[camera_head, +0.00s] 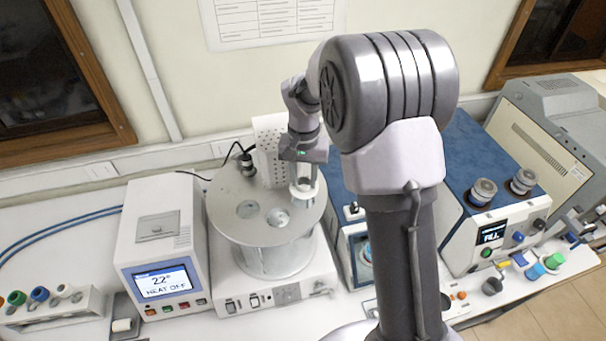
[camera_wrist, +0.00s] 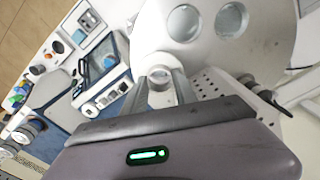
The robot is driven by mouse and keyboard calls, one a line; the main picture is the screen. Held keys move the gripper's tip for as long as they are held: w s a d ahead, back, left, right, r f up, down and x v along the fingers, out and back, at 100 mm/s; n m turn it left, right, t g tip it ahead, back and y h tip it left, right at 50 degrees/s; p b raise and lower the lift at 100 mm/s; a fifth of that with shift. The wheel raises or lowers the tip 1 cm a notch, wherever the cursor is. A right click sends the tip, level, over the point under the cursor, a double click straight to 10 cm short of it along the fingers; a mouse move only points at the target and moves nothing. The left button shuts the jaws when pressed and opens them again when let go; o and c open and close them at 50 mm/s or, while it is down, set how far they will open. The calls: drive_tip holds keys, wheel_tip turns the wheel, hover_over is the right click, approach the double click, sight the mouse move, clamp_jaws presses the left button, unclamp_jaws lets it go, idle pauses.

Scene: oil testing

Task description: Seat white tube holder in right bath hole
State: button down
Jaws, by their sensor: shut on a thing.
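My gripper (camera_head: 304,178) is shut on the white tube holder (camera_head: 303,189), a short pale cylinder. The holder hangs above the right part of the round bath top (camera_head: 229,189), near its rim. In the wrist view, the holder (camera_wrist: 160,75) shows between my gripper's two fingers (camera_wrist: 162,82). The bath's right hole (camera_head: 278,217) is left of and nearer the camera than the holder; the left hole (camera_head: 248,209) is further left. Both holes show in the wrist view, one nearer the holder (camera_wrist: 184,23) and one farther (camera_wrist: 230,18). The holder's lower end is partly hidden.
A heater unit (camera_head: 162,240) reading "HEAT OFF" stands left of the bath. A perforated white box (camera_head: 270,140) stands close behind the bath. A blue-topped instrument (camera_head: 470,170) is to the right. A rack with coloured caps (camera_head: 50,305) is at far left.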

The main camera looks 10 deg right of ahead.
sight(303, 190)
drive_tip(key=f+b, duration=0.1)
drive_tip(key=f, duration=0.2)
drive_tip(key=f+b, duration=0.1)
drive_tip(key=shift+w+f+b, duration=0.3)
drive_tip(key=shift+f, duration=0.1)
drive_tip(key=shift+s+r, duration=0.1)
drive_tip(key=shift+s, duration=0.05)
drive_tip(key=shift+f+b, duration=0.65)
drive_tip(key=shift+b, duration=0.05)
idle(0.8)
drive_tip(key=c, duration=1.3)
unclamp_jaws()
drive_tip(key=shift+o, duration=0.2)
drive_tip(key=shift+r, duration=0.1)
